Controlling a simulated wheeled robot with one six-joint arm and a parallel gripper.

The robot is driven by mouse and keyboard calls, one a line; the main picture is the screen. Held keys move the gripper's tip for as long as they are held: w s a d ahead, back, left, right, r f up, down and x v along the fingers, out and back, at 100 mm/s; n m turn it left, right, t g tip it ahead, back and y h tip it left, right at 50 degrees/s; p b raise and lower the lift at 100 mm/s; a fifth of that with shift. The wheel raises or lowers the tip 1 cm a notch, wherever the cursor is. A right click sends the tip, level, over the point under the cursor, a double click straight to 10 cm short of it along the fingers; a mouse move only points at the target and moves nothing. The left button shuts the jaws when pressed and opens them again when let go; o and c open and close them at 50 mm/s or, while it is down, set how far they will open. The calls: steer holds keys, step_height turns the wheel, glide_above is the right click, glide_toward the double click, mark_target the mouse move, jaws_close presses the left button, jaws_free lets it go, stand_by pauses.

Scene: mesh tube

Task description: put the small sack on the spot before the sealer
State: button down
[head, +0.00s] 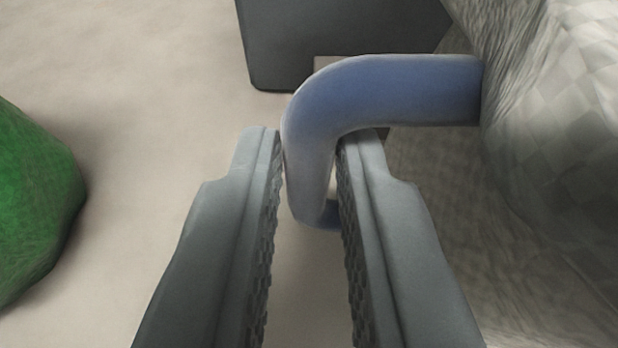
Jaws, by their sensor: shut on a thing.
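My gripper (311,145) is shut on a blue handle (400,88), with one finger on each side of its bent section. The handle is a thick curved bar that joins a pale grey woven sack (560,120) at the right edge. Only part of this sack shows, with a checkered weave and folds, and its size cannot be judged. The sealer and the spot before it cannot be made out for certain.
A dark grey block (330,35) with a rounded corner stands at the top, beyond the handle. A green woven bulging thing (35,205) is cut off by the left edge. The pale surface (150,110) between the green thing and my gripper is clear.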

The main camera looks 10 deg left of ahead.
steer(key=c, duration=1.3)
jaws_free()
steer(key=shift+s, duration=0.1)
steer(key=v, duration=1.7)
steer(key=shift+d, duration=0.15)
steer(key=s+d+r+m+t, duration=0.1)
steer(key=s+d+r+t, duration=0.3)
steer(key=d+r, duration=0.7)
steer(key=s+d+r+m+h, duration=0.2)
steer(key=s+d+r+h, duration=0.1)
steer(key=s+d, duration=0.8)
steer(key=shift+s+r, duration=0.45)
steer(key=shift+s, duration=0.35)
